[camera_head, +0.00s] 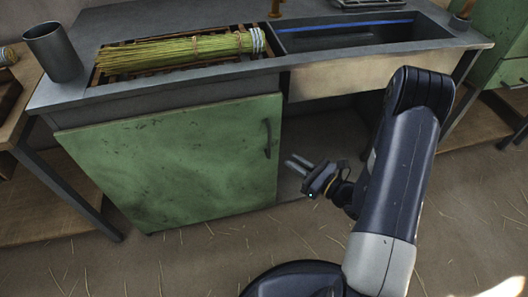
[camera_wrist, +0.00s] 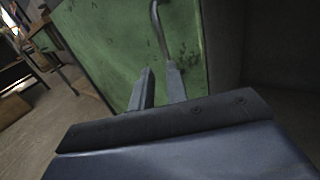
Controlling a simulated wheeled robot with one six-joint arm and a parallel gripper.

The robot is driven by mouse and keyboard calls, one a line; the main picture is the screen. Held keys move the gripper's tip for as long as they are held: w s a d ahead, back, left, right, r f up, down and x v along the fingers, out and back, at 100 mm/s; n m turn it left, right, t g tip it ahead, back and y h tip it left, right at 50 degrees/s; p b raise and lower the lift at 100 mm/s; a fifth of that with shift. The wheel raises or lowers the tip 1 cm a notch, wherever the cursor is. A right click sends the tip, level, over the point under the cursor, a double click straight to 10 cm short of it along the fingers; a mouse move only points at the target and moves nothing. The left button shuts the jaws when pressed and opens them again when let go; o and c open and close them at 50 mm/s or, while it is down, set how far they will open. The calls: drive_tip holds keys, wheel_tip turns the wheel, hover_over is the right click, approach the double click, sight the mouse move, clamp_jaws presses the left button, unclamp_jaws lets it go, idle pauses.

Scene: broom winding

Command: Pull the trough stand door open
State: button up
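The trough stand door (camera_head: 185,160) is a scuffed green panel on the left of the stand's front. It also fills the middle of the wrist view (camera_wrist: 110,45). In the wrist view the right fingertip overlaps the handle's lower end; contact is unclear.
The stand's top holds a straw broom bundle (camera_head: 180,50) on a slatted rack and a dark trough (camera_head: 360,32). A metal cup (camera_head: 53,52) stands at the left. Right of the door is a dark open space (camera_head: 325,125). The straw-strewn floor (camera_head: 205,262) before the door is clear.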

drive_tip(key=b, duration=0.1)
hover_over(269, 158)
drive_tip(key=shift+w+f, duration=0.25)
drive_tip(key=shift+w, duration=0.1)
drive_tip(key=shift+c, duration=0.3)
clamp_jaws()
